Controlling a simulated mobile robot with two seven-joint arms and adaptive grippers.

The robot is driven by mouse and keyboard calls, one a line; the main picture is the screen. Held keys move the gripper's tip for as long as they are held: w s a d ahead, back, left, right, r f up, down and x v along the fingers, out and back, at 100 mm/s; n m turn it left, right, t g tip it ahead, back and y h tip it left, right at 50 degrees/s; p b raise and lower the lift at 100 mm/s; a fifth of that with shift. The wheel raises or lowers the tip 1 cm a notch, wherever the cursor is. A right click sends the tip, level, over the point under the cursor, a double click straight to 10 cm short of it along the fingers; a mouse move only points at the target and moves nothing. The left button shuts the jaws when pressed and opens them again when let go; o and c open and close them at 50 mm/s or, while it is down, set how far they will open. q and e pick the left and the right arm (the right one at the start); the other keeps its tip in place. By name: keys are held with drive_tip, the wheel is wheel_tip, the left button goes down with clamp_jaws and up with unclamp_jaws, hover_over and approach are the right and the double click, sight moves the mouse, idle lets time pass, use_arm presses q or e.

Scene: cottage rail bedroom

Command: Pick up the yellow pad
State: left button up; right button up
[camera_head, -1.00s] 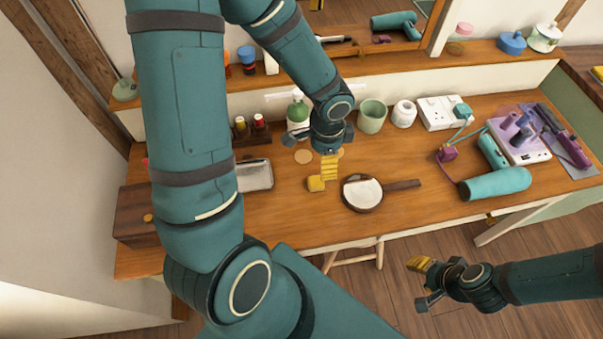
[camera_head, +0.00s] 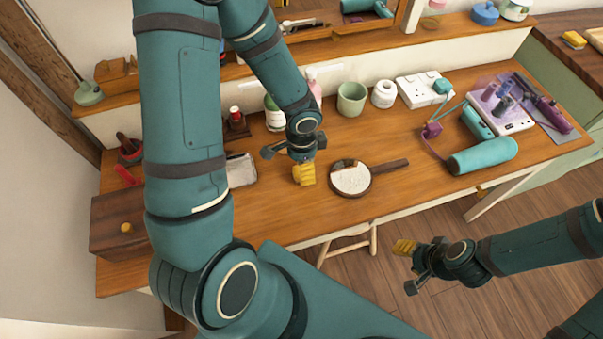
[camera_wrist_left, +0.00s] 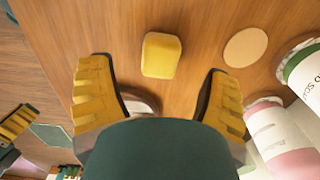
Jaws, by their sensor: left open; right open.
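The yellow pad (camera_wrist_left: 161,55) is a small rounded block lying on the wooden table top (camera_wrist_left: 205,20). In the left wrist view it lies ahead, between the lines of my two spread, ribbed yellow fingers, and neither finger visibly touches it. My left gripper (camera_head: 304,173) is open and points down over the table in the head view. There its yellow fingers cover the pad's place, and I cannot tell the pad apart from them. My right gripper (camera_head: 404,247) is open and empty, off the table's front edge above the floor.
A round hand mirror (camera_head: 350,180) lies just right of my left gripper. A beige disc (camera_wrist_left: 246,47) lies beside the pad. Bottles, a green cup (camera_head: 351,99) and a white jar (camera_head: 383,94) stand behind. A teal hair dryer (camera_head: 484,157) lies right. The front table strip is clear.

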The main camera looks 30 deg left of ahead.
use_arm(q)
wheel_tip(320, 180, down, 4)
drive_tip(key=shift+f+b, duration=0.15)
drive_tip(key=shift+b, duration=0.75)
drive_tip(key=c, duration=1)
drive_tip(key=shift+o, duration=0.2)
wheel_tip(320, 180, up, 9)
drive_tip(key=p, duration=0.4)
drive_tip(key=shift+f, duration=0.1)
drive_tip(key=shift+r+p, duration=0.3)
drive_tip(key=shift+r, duration=0.3)
drive_tip(key=shift+o, duration=0.3)
